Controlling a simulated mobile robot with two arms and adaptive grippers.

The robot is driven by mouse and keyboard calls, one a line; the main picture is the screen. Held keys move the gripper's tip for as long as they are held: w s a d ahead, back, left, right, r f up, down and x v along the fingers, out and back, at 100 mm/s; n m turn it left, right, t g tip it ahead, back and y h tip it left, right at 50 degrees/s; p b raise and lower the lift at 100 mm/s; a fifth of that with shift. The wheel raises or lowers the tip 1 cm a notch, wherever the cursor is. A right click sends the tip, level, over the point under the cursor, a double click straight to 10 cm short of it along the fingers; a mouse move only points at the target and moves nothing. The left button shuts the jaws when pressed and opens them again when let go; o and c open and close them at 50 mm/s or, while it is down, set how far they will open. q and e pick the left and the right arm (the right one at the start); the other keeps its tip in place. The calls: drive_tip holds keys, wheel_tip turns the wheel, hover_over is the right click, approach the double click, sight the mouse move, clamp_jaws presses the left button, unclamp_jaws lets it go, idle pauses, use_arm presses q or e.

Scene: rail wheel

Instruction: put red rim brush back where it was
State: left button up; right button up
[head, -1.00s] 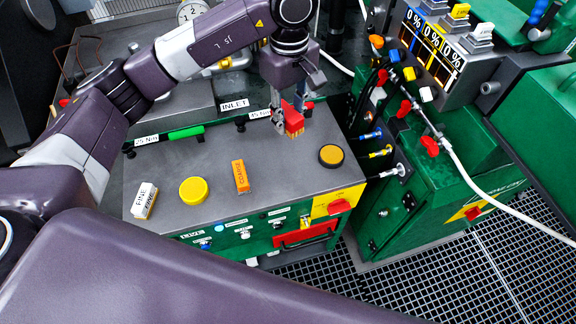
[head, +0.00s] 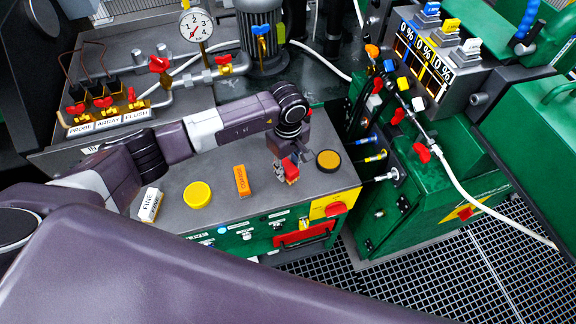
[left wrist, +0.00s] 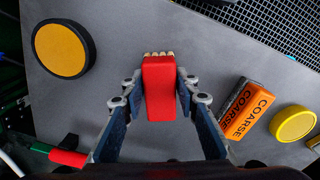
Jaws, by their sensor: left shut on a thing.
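The red rim brush (left wrist: 159,90) is a red block with pale bristles at one end. My left gripper (left wrist: 159,92) is shut on it, one finger on each side, in the left wrist view. In the head view the brush (head: 291,170) and the left gripper (head: 284,172) are over the grey bench top (head: 222,212), between the orange COARSE block (head: 242,181) and the dark round pad with an orange top (head: 328,160). I cannot tell whether the brush touches the surface. My right gripper is not in view.
A white FINE block (head: 150,204) and a yellow round tub (head: 197,195) stand left of the COARSE block. Valves and a gauge (head: 196,25) are behind. A green cabinet with hoses (head: 410,200) stands at the right.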

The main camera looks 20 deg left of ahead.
sight(288, 166)
use_arm(q)
drive_tip(key=shift+f, duration=0.15)
drive_tip(key=o, duration=1)
wheel_tip(288, 166, up, 11)
drive_tip(key=b, duration=0.3)
drive_tip(key=shift+w+f+b, duration=0.1)
drive_tip(key=shift+f+b, duration=0.05)
drive_tip(key=shift+b, duration=0.25)
drive_tip(key=shift+r, duration=0.7)
